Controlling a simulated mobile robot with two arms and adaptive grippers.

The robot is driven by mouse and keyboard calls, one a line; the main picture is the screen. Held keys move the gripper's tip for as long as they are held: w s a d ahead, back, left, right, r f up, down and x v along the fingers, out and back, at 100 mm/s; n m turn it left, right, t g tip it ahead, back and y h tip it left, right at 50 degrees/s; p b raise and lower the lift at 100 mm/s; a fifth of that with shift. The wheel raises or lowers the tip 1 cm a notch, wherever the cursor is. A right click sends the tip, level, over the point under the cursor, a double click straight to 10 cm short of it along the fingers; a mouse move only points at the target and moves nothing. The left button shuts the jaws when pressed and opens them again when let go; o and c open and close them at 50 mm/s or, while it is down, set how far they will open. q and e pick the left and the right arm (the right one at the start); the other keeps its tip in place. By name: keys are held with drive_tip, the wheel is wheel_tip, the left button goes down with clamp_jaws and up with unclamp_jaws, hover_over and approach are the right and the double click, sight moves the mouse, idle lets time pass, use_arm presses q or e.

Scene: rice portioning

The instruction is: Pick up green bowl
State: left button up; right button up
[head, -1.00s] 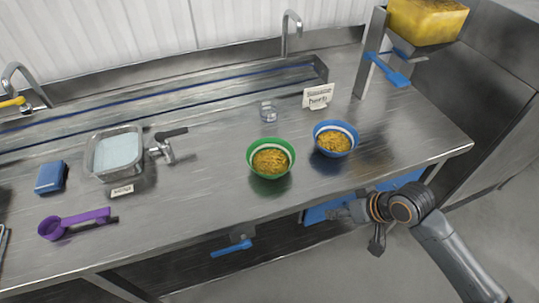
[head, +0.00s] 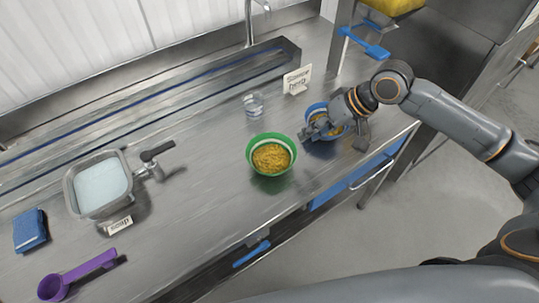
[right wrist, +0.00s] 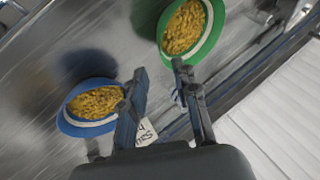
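The green bowl (head: 272,176) stands upright on the steel counter, filled with yellow-brown food. It also shows at the top of the right wrist view (right wrist: 162,32). My right gripper (head: 312,130) is over the counter, to the right of the green bowl and in front of the blue bowl (head: 312,108), partly hiding it. In the right wrist view the two fingers (right wrist: 159,74) are spread with nothing between them. The blue bowl (right wrist: 74,129) shows there left of the fingers, the green bowl beyond their tips. My left gripper is out of view.
A small clear glass (head: 253,104) and a label card (head: 297,80) stand behind the bowls. A metal container (head: 124,168), blue sponge (head: 29,230) and purple scoop (head: 87,270) lie to the left.

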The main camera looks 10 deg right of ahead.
sight(291, 146)
drive_tip(key=x, duration=0.2)
drive_tip(key=shift+w+a+f, duration=0.15)
drive_tip(key=shift+a+f, duration=0.1)
drive_tip(key=shift+a, duration=0.05)
drive_tip(key=shift+w+a+f, duration=0.1)
drive_tip(key=shift+a+f, duration=0.1)
drive_tip(key=shift+a, duration=0.05)
drive_tip(key=shift+w+a+f+p, duration=0.1)
drive_tip(key=shift+a+f+p, duration=0.3)
drive_tip(key=shift+f+p, duration=0.15)
drive_tip(key=x, duration=0.3)
drive_tip(key=shift+f+p, duration=0.25)
drive_tip(key=shift+p, duration=0.15)
drive_tip(key=shift+w+a+f, duration=0.15)
drive_tip(key=shift+f, duration=0.05)
drive_tip(key=c, duration=0.6)
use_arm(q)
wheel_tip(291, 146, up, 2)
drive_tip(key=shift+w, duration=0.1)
use_arm(e)
clamp_jaws()
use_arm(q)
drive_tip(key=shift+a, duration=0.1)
